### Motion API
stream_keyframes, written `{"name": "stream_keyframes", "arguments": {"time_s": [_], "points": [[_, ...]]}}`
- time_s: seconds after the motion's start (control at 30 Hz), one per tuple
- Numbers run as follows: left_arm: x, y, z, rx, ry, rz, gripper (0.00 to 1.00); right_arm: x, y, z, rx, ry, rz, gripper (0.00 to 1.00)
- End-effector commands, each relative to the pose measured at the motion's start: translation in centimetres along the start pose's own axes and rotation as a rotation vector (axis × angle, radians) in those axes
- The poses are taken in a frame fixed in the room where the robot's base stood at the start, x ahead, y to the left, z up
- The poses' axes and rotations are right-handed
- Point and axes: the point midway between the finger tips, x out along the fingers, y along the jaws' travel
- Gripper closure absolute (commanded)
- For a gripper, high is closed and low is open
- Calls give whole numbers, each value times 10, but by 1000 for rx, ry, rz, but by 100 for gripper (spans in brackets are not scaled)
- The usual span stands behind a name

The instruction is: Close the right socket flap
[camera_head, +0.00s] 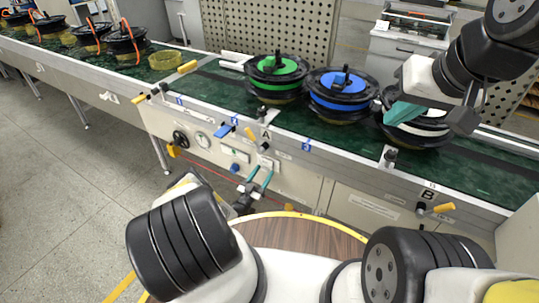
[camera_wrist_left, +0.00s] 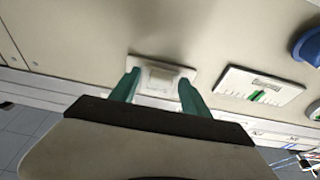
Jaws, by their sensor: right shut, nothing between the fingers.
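The right socket (camera_head: 266,162) is a small pale plate on the conveyor's front panel. In the left wrist view its plate (camera_wrist_left: 189,72) carries a raised pale rectangular flap (camera_wrist_left: 159,77); I cannot tell its exact angle. My left gripper (camera_head: 260,178) is open, with its green fingers pointing at the panel. In the left wrist view the fingers (camera_wrist_left: 157,90) stand on either side of the flap, with nothing gripped; contact is unclear. My right gripper (camera_head: 404,112) is shut and empty, in front of the white reel (camera_head: 428,128), hiding part of it.
Another plate with green marks (camera_wrist_left: 258,86) and a blue knob (camera_wrist_left: 308,46) are beside the socket. Blue (camera_head: 342,92) and green (camera_head: 277,76) reels stand on the conveyor (camera_head: 210,92). Yellow-handled levers (camera_head: 436,208) stick out from its front edge. The round wooden table (camera_head: 300,233) is below.

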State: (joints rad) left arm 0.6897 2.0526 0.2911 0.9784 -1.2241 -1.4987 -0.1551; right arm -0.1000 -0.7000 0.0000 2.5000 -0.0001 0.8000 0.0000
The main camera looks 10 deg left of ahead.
Motion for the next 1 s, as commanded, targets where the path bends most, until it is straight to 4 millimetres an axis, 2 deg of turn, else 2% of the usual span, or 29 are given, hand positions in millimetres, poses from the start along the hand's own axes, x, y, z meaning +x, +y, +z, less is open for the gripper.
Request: {"name": "stream_keyframes", "arguments": {"time_s": [0.27, 0.7, 1.0], "points": [[-4, -1, 0, 1, 1, -1, 45, 0, 0, 0, 0, 0, 0, 100], [-70, 0, 0, 0, -1, -1, 45, 0, 0, 0, 0, 0, 0, 100], [-78, 0, 0, 0, 1, 0, 45, 0, 0, 0, 0, 0, 0, 100]]}}
